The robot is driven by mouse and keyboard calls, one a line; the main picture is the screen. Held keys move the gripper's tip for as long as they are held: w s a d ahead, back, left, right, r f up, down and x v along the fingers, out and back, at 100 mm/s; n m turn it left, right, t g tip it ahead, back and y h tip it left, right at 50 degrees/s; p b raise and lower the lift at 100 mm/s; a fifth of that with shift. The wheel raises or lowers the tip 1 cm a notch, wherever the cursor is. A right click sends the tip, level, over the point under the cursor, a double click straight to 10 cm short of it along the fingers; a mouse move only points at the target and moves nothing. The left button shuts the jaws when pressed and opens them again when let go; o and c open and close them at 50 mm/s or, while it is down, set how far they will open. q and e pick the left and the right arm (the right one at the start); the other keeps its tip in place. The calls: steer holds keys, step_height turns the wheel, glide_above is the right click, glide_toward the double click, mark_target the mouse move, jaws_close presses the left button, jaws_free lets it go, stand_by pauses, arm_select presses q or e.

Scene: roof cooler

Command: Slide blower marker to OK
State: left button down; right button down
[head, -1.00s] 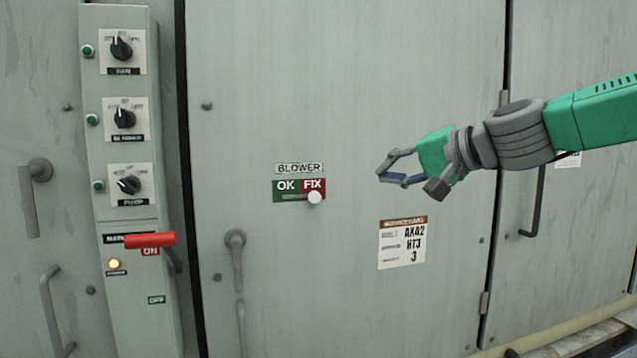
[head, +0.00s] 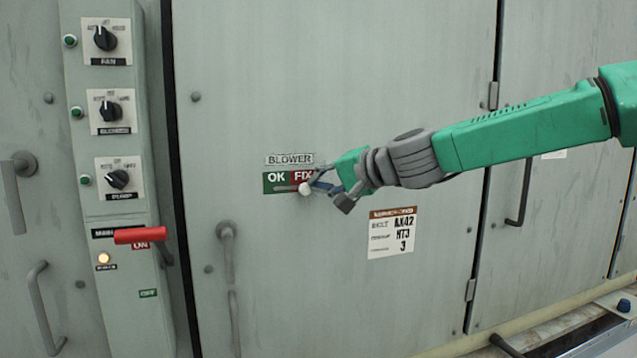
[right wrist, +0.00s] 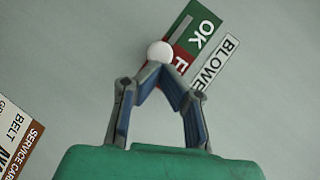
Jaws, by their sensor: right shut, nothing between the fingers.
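The blower marker, a white round knob (head: 305,189), sits at the red FIX end of its slot on the green-and-red OK/FIX plate (head: 275,183) under the BLOWER label. In the right wrist view the knob (right wrist: 159,52) is just beyond my fingertips, over the red part. My right gripper (head: 313,184) is shut and empty, its tips at the right side of the knob; I cannot tell whether they touch it. It also shows in the right wrist view (right wrist: 160,68). The gripper covers part of the FIX side. My left gripper is not in view.
A service card (head: 392,232) is on the door below my right arm. A door handle (head: 228,250) is at lower left of the plate. A control column (head: 118,200) with several dials and a red lever (head: 140,235) stands at left. The door left of the plate is clear.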

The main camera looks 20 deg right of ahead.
steer(key=a, duration=0.5)
steer(key=shift+s+a+f, duration=0.1)
steer(key=shift+f, duration=0.05)
steer(key=shift+s+a, duration=0.1)
steer(key=shift+a, duration=0.1)
steer(key=shift+d, duration=0.1)
